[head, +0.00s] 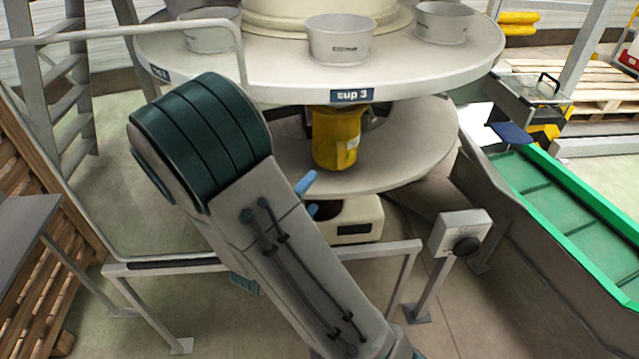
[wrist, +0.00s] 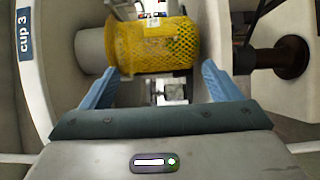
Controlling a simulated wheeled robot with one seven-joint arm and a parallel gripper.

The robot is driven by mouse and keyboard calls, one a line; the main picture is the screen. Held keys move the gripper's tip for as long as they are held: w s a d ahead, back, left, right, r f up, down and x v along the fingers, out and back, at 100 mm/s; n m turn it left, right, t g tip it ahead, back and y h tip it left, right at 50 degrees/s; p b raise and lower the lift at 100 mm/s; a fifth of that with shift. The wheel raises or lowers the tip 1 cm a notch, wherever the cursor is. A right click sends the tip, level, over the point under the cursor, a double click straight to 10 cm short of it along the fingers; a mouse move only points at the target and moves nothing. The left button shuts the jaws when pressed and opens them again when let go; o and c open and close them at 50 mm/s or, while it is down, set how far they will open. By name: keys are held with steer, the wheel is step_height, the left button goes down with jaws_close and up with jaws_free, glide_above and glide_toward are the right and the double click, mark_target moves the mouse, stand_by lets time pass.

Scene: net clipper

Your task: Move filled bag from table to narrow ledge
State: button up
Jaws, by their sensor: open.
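The filled bag is a yellow net bag (head: 337,138), upright on the lower round table (head: 415,140), directly below the "cup 3" label. In the wrist view the yellow bag (wrist: 160,47) spans the space ahead of and between my fingers, with a pale spout at its left end. My gripper (head: 309,197) is open, with blue fingers near the table's front edge, in front of and below the bag. In the wrist view my gripper (wrist: 155,82) is empty, one finger on each side. I cannot tell for sure which surface is the narrow ledge.
The upper disc (head: 430,72) with grey cups (head: 338,40) overhangs the bag. A low rail (head: 180,264) runs in front, with a grey control post (head: 459,232) at its right. A green conveyor (head: 560,200) is at right. A wooden crate (head: 30,290) stands at left.

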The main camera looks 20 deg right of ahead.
glide_toward(335, 164)
steer(key=d+r, duration=0.1)
steer(key=w+d+r, duration=0.1)
steer(key=d, duration=0.1)
steer(key=w+d+r, duration=0.1)
steer(key=d+r, duration=0.1)
steer(key=shift+d, duration=0.15)
steer(key=shift+c, duration=0.3)
steer(key=c, duration=1.1)
steer(key=shift+r+p, duration=0.25)
steer(key=shift+p, duration=0.15)
